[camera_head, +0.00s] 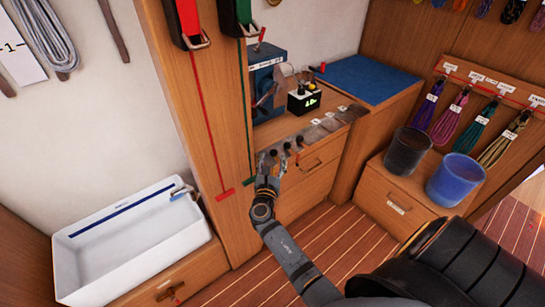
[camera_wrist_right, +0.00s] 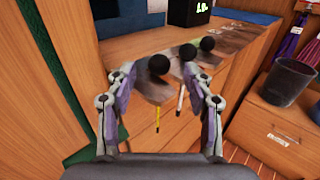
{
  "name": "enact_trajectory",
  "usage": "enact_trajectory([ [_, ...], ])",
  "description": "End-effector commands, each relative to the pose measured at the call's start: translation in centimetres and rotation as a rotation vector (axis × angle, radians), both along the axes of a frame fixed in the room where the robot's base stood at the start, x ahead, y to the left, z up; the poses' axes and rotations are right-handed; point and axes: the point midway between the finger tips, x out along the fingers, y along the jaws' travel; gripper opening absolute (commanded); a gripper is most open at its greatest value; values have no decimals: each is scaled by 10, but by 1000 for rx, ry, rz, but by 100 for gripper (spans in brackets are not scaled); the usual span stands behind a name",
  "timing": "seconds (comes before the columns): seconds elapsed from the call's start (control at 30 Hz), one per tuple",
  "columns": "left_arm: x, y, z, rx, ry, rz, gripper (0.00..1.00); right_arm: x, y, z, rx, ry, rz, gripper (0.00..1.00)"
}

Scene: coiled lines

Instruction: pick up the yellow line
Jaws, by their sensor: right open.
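A pale yellow coiled line (camera_head: 495,148) hangs at the right end of a row of coils on the wooden wall in the head view. Its label is white. My right gripper (camera_head: 271,160) is by the front edge of the wooden counter, far left of the pale yellow coil. In the wrist view its fingers (camera_wrist_right: 157,80) are apart, with a black ball knob (camera_wrist_right: 158,65) showing between them; I cannot tell whether they touch it. My left gripper is not in view.
Purple (camera_head: 423,110), magenta (camera_head: 450,120) and green (camera_head: 476,130) coils hang beside it. A black bucket (camera_head: 406,152) and a blue bucket (camera_head: 455,181) stand on the low cabinet below. Several ball-knobbed levers line the counter front. A white basin (camera_head: 75,262) is at left.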

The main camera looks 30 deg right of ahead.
Motion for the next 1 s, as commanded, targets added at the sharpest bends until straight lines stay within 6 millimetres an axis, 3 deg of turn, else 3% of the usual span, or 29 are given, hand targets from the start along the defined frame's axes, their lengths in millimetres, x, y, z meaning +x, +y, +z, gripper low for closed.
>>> enact_trajectory([
  [0.2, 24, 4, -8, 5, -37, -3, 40, 15, -11, -6, -2, -2, 0, 53],
  [0.4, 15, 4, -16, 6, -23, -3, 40, 39, -30, -7, 0, 0, 0, 53],
  [0.67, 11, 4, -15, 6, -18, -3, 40, 41, -32, -6, 2, 1, 0, 53],
  [1.0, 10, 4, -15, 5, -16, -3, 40, 41, -32, -6, 2, 1, 0, 8],
])
